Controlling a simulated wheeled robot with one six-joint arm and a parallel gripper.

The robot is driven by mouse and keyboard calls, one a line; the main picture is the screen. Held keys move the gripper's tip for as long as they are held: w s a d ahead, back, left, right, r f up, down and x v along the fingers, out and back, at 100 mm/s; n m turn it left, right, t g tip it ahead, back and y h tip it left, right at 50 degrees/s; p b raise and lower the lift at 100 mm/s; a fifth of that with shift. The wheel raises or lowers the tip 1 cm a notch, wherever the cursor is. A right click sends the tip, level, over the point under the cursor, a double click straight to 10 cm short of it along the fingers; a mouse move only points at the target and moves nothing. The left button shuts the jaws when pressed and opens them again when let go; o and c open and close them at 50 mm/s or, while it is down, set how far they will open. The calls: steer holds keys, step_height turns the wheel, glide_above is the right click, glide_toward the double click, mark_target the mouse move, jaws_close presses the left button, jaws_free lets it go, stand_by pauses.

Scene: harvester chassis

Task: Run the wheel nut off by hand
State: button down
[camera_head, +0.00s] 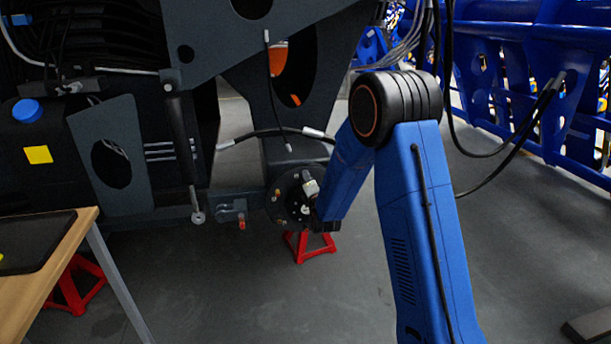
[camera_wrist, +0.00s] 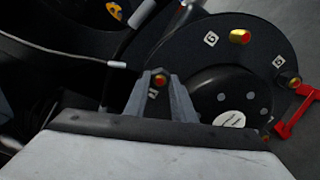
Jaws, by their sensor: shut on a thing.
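The dark round wheel hub (camera_head: 285,197) is on the end of the axle in the head view, partly hidden behind my arm. In the wrist view the hub flange (camera_wrist: 215,55) fills the middle and right, with small numbered labels near its studs. My gripper (camera_wrist: 160,88) reaches up to the flange's left part. Its two grey fingers are shut on a small orange-brown wheel nut (camera_wrist: 160,79), which shows between their tips. A yellow nut (camera_wrist: 239,36) is at the upper right of the flange, and another orange nut (camera_wrist: 294,82) is at its right edge.
A red axle stand (camera_head: 310,246) is below the hub. A wooden table (camera_head: 60,270) with a black tray (camera_head: 35,240) is at the left. A grey rod (camera_head: 183,150) and hanging cables are near the hub. Blue frames (camera_head: 530,90) are behind at the right. The floor at lower middle is clear.

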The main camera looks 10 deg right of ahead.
steer(key=shift+s+f+n, duration=0.1)
steer(key=shift+f+n, duration=0.05)
steer(key=shift+n, duration=1.25)
steer(key=c, duration=1.4)
jaws_free()
steer(key=shift+c, duration=1.2)
steer(key=shift+s, duration=1)
